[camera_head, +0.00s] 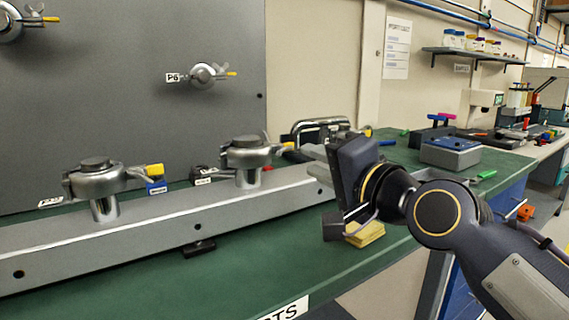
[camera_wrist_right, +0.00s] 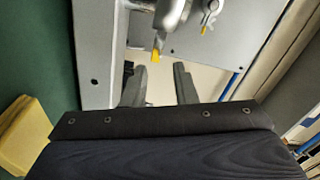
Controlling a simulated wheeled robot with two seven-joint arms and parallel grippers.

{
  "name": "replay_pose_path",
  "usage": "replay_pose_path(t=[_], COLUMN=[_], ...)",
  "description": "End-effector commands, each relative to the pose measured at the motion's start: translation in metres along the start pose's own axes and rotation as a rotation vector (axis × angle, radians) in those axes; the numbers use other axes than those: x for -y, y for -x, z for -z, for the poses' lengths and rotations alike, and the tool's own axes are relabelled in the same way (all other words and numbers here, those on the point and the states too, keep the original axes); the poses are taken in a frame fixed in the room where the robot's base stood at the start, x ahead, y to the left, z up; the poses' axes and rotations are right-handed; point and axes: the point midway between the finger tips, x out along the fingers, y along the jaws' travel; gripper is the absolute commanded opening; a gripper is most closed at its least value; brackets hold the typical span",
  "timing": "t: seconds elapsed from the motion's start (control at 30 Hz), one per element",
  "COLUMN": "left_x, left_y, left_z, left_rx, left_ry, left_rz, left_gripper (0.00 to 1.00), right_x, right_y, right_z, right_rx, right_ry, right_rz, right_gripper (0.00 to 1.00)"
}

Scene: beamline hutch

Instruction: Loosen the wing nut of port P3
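My right gripper (camera_head: 345,165) reaches in from the right, at the right end of the grey rail. In the right wrist view its two dark fingers (camera_wrist_right: 158,80) are apart, with nothing between them that I can see held. A metal clamp fitting with a yellow-tipped wing (camera_wrist_right: 156,55) shows just beyond the fingers, near the gap. In the head view a rightmost clamp fitting (camera_head: 318,127) stands behind my gripper and is partly hidden. I cannot read a P3 label on it. My left gripper is not in view.
The grey rail (camera_head: 140,240) carries two more clamp fittings, one left (camera_head: 95,180) and one middle (camera_head: 246,153). A fitting labelled P6 (camera_head: 205,75) is on the back panel. Yellow pads (camera_head: 366,235) lie below my gripper. A grey-blue box (camera_head: 451,153) stands right on the green bench.

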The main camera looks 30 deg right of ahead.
Motion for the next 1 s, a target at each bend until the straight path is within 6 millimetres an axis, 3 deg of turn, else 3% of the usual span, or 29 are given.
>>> replay_pose_path(t=[0.2, 0.4, 0.77, 0.93, 1.0], left_x=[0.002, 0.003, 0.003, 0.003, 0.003], left_y=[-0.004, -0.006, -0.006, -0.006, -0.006], left_z=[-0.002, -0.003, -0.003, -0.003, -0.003], left_rx=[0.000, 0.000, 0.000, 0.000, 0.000], left_ry=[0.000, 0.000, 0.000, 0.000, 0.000], left_rz=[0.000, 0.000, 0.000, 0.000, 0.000], left_gripper=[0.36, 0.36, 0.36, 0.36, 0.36], right_x=[-0.002, -0.001, -0.001, -0.001, -0.001], right_y=[-0.038, -0.061, -0.067, -0.066, -0.066], right_z=[-0.001, 0.000, 0.000, 0.000, 0.000], right_rx=[0.003, 0.002, 0.002, 0.002, 0.002], right_ry=[-0.001, 0.001, 0.000, 0.000, 0.000], right_rz=[-0.005, -0.003, -0.002, -0.002, -0.002], right_gripper=[0.25, 0.25, 0.25, 0.03, 0.00])
